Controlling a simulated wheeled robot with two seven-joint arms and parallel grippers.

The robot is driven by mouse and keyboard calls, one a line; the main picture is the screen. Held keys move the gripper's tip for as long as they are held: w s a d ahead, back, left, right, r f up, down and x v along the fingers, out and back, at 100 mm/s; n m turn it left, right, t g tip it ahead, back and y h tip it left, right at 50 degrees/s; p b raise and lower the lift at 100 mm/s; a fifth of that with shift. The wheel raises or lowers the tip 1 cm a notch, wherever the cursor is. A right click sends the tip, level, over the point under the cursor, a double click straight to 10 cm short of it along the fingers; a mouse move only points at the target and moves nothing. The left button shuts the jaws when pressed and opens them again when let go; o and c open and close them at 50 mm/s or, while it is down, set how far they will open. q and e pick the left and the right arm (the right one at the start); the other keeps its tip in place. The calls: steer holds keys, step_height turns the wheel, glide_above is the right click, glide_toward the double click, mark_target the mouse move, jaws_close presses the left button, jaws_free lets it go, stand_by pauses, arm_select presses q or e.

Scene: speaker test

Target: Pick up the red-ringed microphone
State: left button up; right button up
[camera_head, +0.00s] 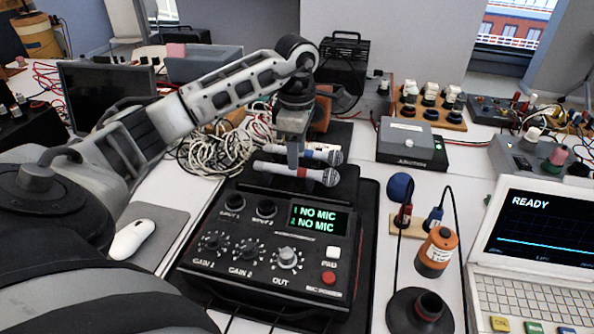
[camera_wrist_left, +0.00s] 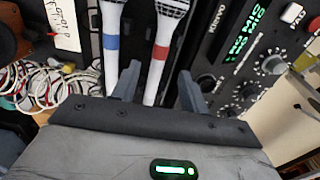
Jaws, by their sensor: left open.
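The red-ringed microphone (camera_head: 318,176) is white with a silver mesh head and lies behind the black mixer box, its head to the right. It also shows in the left wrist view (camera_wrist_left: 163,33). The blue-ringed microphone (camera_head: 327,155) lies parallel just behind it, also in the wrist view (camera_wrist_left: 111,22). My left gripper (camera_head: 293,160) is open and points down over the red-ringed microphone. In the wrist view its fingers (camera_wrist_left: 160,72) stand either side of that microphone's handle, the left finger between the two microphones. Whether they touch it, I cannot tell. My right gripper is not in view.
The mixer box (camera_head: 262,277) shows "NO MIC" twice. Coiled white cables (camera_head: 215,148) lie to its left, beyond the mouse (camera_head: 131,240). A blue ball (camera_head: 400,186), an orange cylinder (camera_head: 436,252) and a laptop (camera_head: 535,240) stand to its right.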

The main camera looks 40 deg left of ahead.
arm_select(q)
step_height(320, 180, down, 4)
steer(key=shift+w+f, duration=0.1)
steer(key=shift+f, duration=0.15)
steer(key=shift+c, duration=0.2)
jaws_close()
steer(key=shift+r, duration=0.1)
